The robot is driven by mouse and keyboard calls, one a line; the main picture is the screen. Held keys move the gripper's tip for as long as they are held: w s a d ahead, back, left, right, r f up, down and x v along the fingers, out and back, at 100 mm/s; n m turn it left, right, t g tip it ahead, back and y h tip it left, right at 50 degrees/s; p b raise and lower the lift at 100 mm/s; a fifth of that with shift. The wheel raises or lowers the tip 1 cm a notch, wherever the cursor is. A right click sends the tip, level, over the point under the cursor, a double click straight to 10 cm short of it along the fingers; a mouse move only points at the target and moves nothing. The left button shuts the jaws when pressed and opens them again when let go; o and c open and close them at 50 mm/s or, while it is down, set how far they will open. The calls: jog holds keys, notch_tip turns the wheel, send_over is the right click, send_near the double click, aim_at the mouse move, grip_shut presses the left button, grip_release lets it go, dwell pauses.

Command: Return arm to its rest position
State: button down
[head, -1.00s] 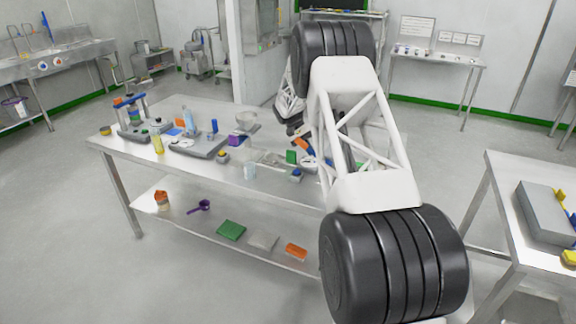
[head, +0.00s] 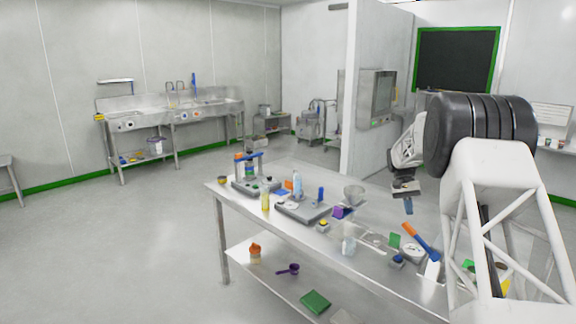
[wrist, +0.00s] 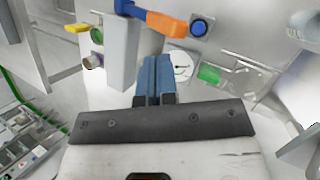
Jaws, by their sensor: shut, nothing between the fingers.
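My gripper (head: 408,206) hangs from my raised arm above the back right part of the steel table (head: 330,262) in the head view. Its blue fingers point down and are together, with nothing between them. In the wrist view the shut fingers (wrist: 154,78) show over the table top. An orange-handled tool (head: 416,236) lies on the table below and to the right of my gripper, apart from it. My own arm hides the right end of the table.
A purple scoop (head: 289,269) lies on the lower shelf. The floor to the left is clear.

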jog(key=s+a+r+n+t, duration=0.1)
jog(key=s+a+r, duration=0.4)
jog(key=s, duration=0.4)
jog(key=s+a+r+n+t, duration=0.1)
jog(key=s+a+r+t, duration=0.1)
jog(key=s+a+r, duration=0.5)
jog(key=s+a+r+n+t, duration=0.1)
jog(key=s+a+r, duration=0.25)
jog(key=s, duration=0.65)
jog(key=s+a+f+t, duration=0.1)
jog(key=s+a, duration=0.2)
jog(key=s, duration=0.7)
jog(key=s+a+f+n+t, duration=0.1)
jog(key=s+a+f+t, duration=0.1)
jog(key=s, duration=0.9)
jog(key=s+a+f+n+t+y, duration=0.1)
jog(key=s+a, duration=0.3)
jog(key=s, duration=0.7)
jog(key=shift+s+f+t, duration=0.15)
jog(key=shift+f+t, duration=0.15)
jog(key=shift+f, duration=0.45)
